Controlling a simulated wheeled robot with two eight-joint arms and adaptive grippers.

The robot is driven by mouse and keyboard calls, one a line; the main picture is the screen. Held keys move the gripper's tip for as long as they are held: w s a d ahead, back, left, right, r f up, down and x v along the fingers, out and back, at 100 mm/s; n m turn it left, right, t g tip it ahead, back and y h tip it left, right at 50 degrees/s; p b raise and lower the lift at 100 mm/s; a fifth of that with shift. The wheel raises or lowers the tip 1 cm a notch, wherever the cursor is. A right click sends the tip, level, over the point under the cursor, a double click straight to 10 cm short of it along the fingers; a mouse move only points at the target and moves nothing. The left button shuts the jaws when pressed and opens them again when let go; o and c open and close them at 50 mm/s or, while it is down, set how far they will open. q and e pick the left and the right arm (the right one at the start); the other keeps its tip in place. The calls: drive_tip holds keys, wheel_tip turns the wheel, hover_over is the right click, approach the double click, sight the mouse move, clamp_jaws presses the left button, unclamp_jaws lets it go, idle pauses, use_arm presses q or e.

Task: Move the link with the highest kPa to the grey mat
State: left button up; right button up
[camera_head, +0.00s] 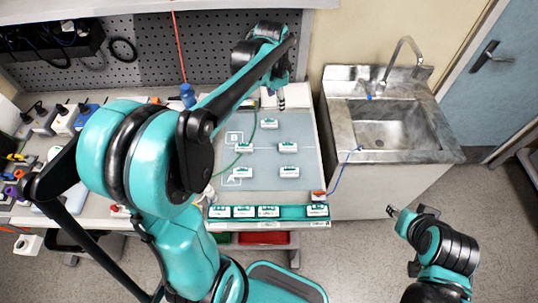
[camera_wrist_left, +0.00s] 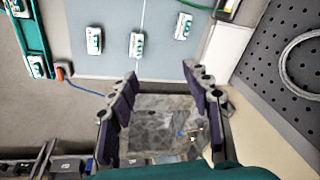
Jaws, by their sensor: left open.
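Several small white-and-teal links lie on the blue-grey mat (camera_head: 265,160): a back link (camera_head: 268,123), a middle-left link (camera_head: 244,147), a middle-right link (camera_head: 288,147), a front-left link (camera_head: 242,172) and a front-right link (camera_head: 289,172). More links (camera_head: 243,211) sit in a teal rack (camera_head: 292,212) along the front edge. Their kPa readings are too small to read. My left gripper (camera_head: 280,101) is open and empty past the mat's back right; its spread fingers (camera_wrist_left: 160,74) show in the left wrist view. My right gripper (camera_head: 394,212) is low at the right, away from the table.
A steel sink (camera_head: 385,125) with a tap stands right of the table. A pegboard (camera_head: 150,50) rises behind it. A blue bottle (camera_head: 187,95) and clutter stand left of the mat. A green cable (camera_head: 233,160) and an orange-tipped blue cable (camera_head: 340,172) lie near the links.

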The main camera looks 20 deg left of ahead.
use_arm(q)
drive_tip(key=s+d+n+t, duration=0.2)
drive_tip(key=s+d+n, duration=0.1)
drive_tip(key=s, duration=0.7)
drive_tip(key=s+d+f+n+t, duration=0.1)
drive_tip(key=s+d+n, duration=0.3)
drive_tip(key=s, duration=0.6)
drive_tip(key=shift+s+f+n+t, duration=0.3)
drive_tip(key=shift+n+t, duration=0.3)
drive_tip(key=shift+t, duration=0.2)
drive_tip(key=shift+d+f, duration=0.1)
wheel_tip(320, 180, down, 9)
drive_tip(key=b, duration=0.9)
drive_tip(key=shift+f+b, duration=0.2)
drive_tip(key=shift+b, duration=0.1)
